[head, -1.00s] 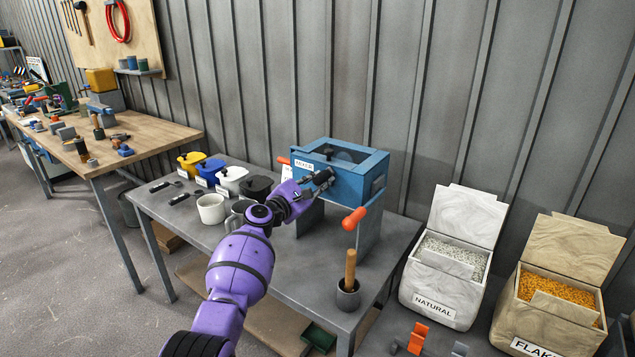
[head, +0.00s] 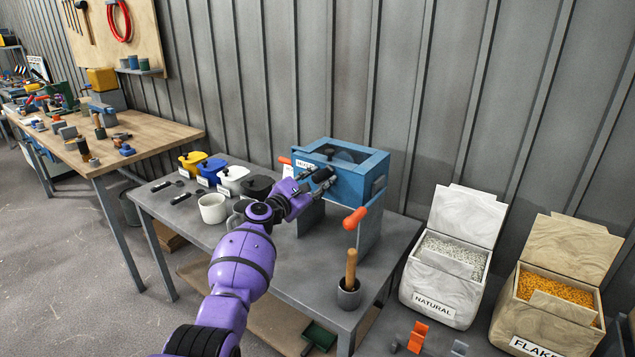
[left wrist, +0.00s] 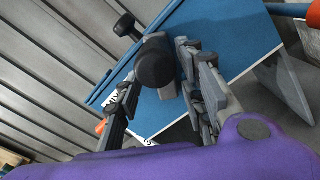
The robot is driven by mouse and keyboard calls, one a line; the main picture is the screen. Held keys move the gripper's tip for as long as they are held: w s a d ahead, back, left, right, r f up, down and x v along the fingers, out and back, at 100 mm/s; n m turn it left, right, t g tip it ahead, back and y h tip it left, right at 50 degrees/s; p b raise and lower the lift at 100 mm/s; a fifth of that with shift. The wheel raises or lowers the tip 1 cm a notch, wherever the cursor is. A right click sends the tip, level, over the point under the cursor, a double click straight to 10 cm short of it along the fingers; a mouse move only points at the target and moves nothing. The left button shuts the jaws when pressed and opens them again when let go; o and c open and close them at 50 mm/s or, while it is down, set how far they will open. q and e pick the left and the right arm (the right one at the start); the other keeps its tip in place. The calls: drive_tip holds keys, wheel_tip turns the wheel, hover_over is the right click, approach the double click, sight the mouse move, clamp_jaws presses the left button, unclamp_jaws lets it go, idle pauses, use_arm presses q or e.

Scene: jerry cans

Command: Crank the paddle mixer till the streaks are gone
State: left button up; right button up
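The blue mixer (head: 347,185) stands on the grey table with a label on its front and a dark, unclear interior under its top. Its black crank knob (left wrist: 157,65) shows in the left wrist view, with the crank hub (left wrist: 127,25) beyond it. My left gripper (head: 318,180) is at the front of the mixer. In the left wrist view its fingers (left wrist: 160,100) are apart, with the knob between them near the right-hand finger; contact is unclear. Streaks cannot be made out. My right gripper is not in view.
Orange grips stick out at the mixer's right front (head: 355,218) and left side (head: 285,160). A pale mug (head: 212,208) and several lidded tubs (head: 232,178) stand left of my arm. A pot with a wooden handle (head: 348,293) stands at the table's front right corner.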

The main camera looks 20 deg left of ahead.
use_arm(q)
drive_tip(key=shift+d+f, duration=0.1)
drive_tip(key=shift+f, duration=0.05)
drive_tip(key=shift+s, duration=0.15)
drive_tip(key=v, duration=1.2)
